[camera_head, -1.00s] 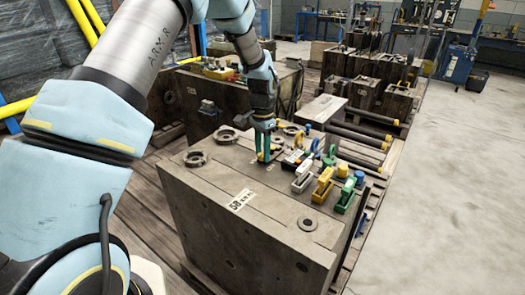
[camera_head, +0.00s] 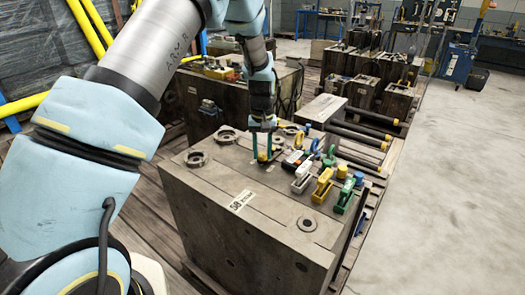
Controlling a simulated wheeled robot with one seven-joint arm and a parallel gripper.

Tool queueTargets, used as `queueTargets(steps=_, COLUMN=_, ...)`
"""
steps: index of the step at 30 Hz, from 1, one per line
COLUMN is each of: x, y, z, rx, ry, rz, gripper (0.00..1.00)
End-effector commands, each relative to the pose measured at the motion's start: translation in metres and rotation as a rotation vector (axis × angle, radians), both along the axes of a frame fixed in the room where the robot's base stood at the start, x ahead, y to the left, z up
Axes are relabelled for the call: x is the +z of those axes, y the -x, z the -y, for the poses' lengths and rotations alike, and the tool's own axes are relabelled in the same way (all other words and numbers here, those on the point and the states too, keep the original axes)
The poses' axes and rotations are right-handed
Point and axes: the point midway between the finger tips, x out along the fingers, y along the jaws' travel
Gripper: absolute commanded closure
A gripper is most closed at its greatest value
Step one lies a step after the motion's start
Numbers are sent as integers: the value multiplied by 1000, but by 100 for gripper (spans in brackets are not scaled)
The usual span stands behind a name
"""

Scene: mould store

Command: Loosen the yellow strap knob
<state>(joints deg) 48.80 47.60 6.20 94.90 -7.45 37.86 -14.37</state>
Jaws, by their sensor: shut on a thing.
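My gripper (camera_head: 263,157) points down at the top of the near mould block (camera_head: 225,215), left of the row of coloured clamps. Its teal fingers are shut on a small yellow piece (camera_head: 263,155), which looks like the yellow strap knob. The fingers cover most of it, so its shape and any strap under it are hard to make out. Other yellow parts on the block are a yellow clamp (camera_head: 322,186) and a yellow round knob (camera_head: 342,171) to the right of my gripper.
Close by on the right are a white clamp (camera_head: 302,179), a green clamp (camera_head: 345,196) and a blue knob (camera_head: 359,178). Metal rings (camera_head: 196,160) lie on the block's top. More mould blocks (camera_head: 385,97) stand behind. The floor (camera_head: 450,200) at right is clear.

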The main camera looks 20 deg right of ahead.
Motion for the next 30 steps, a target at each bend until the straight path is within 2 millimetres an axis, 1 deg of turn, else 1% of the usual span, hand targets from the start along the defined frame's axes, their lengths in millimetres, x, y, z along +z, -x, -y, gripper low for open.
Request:
queueTargets(steps=6, x=1, y=0, z=-1, rx=193, ry=-3, rz=0, gripper=100)
queueTargets(steps=15, x=1, y=0, z=-1, rx=398, ry=-2, rz=-1, gripper=100)
queueTargets(steps=22, x=0, y=1, z=0, rx=484, ry=-1, rz=-1, gripper=100)
queueTargets(steps=30, x=0, y=1, z=0, rx=515, ry=-1, rz=-1, gripper=100)
